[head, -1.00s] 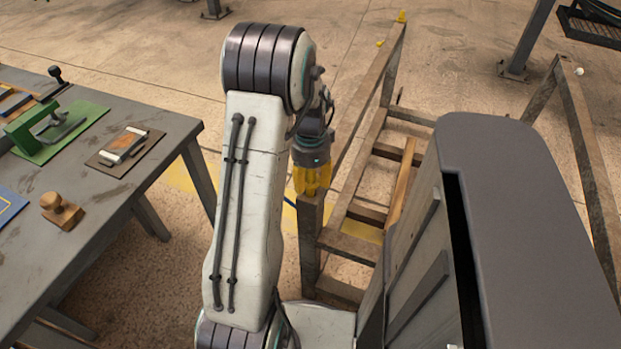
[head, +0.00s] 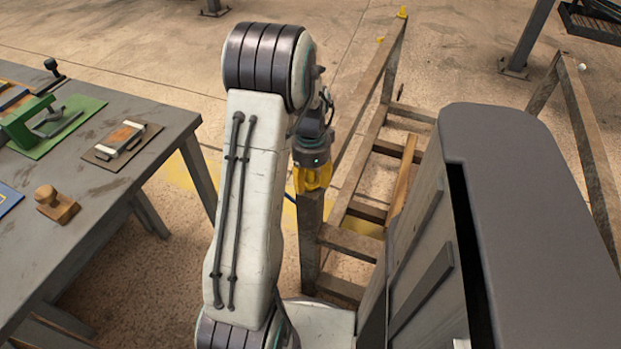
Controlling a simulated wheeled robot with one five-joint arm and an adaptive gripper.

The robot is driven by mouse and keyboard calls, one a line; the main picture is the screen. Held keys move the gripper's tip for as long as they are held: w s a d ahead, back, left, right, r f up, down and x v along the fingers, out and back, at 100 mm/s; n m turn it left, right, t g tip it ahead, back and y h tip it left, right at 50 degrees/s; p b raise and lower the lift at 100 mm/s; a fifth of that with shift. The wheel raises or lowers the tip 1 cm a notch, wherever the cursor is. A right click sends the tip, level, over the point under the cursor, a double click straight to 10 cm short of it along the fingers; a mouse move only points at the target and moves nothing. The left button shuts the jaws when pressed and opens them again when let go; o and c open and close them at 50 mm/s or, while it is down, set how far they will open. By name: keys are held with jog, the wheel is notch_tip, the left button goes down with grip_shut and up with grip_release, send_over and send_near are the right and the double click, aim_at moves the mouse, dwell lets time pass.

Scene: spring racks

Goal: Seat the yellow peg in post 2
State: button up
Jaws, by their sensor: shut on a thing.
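My gripper (head: 312,180) points straight down at the top of the near wooden post (head: 310,225) of the rack, in the middle of the head view. Its yellow fingers are closed together at the post's top end. The thing they hold is hidden by the fingers, so I cannot make out the yellow peg or how deep it sits. I cannot read a number on the post. A small yellow piece (head: 402,12) stands on the rack's far post, and another yellow bit (head: 380,40) shows at its left.
A second rack frame (head: 585,130) is at the right. Open floor lies beyond.

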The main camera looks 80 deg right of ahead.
jog(key=shift+f+b, duration=0.7)
jog(key=shift+f, duration=0.2)
jog(key=o, duration=1.3)
jog(key=shift+c, duration=0.2)
jog(key=shift+r, duration=0.1)
notch_tip(320, 180, up, 10)
jog(key=shift+r, duration=0.95)
jog(key=shift+w, duration=0.1)
